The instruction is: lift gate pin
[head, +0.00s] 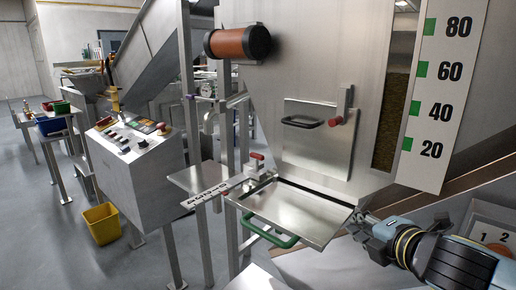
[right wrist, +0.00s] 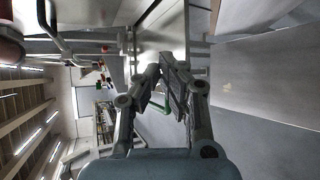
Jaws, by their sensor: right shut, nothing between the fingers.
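A small red-topped pin (head: 256,158) stands at the back left corner of a flat steel gate plate (head: 305,212). The plate has a green handle (head: 272,231) along its front edge. I cannot tell from the picture which red piece is the gate pin. My right gripper (head: 357,222) is shut and empty at the plate's right edge, apart from both red pieces. Its closed fingers (right wrist: 166,68) show in the right wrist view, with part of the green handle (right wrist: 155,107) behind them. My left gripper is out of view.
A hatch with a black handle (head: 302,123) is on the steel wall above the plate. A brown roller (head: 237,42) juts out higher up. A control box (head: 138,160) and a yellow bin (head: 102,223) stand left. A level scale (head: 437,95) is at right.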

